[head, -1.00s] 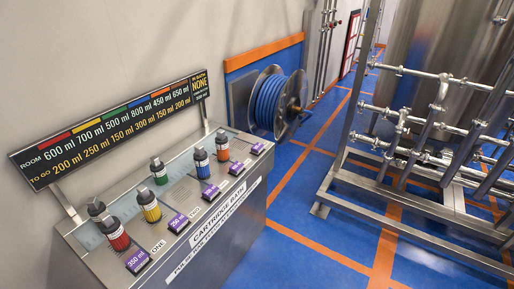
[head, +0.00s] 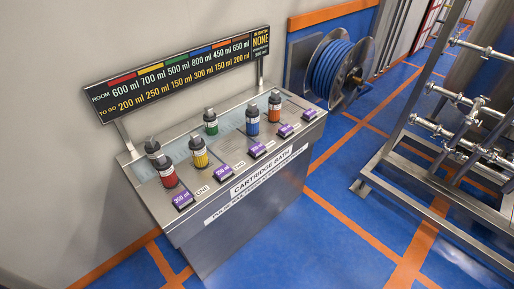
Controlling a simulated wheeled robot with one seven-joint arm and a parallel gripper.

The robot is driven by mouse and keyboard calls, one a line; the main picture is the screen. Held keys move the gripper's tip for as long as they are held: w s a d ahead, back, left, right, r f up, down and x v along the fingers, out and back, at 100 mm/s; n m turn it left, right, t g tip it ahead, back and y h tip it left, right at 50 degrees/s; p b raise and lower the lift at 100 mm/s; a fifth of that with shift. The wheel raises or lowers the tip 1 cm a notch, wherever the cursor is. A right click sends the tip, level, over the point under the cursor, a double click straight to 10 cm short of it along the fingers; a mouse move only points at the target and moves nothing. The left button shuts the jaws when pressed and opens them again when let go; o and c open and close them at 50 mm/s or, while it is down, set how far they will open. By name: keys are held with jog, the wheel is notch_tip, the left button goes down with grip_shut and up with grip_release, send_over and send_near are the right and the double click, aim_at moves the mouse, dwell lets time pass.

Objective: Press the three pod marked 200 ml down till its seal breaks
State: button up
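A steel console marked CARTRIDGE BATH (head: 262,170) stands against the wall. Several purple labels line its front edge: the nearest (head: 183,199) seems to read 350 ml, and the one beyond it (head: 223,173) seems to read 200 ml. Words ONE and TWO show beside them; the farther labels are too small to read surely. Behind stand black-capped cartridges: red (head: 167,178), yellow (head: 200,159), green (head: 211,127), blue (head: 252,129) and orange (head: 274,113). Another dark cap (head: 152,147) shows behind the red one. My gripper is not in view.
A black sign (head: 185,77) above the console lists ROOM and TO GO amounts, with IN BATH NONE at its right end. A blue hose reel (head: 338,70) hangs beyond. A steel pipe frame (head: 425,190) stands at right. Blue floor (head: 320,235) lies clear between.

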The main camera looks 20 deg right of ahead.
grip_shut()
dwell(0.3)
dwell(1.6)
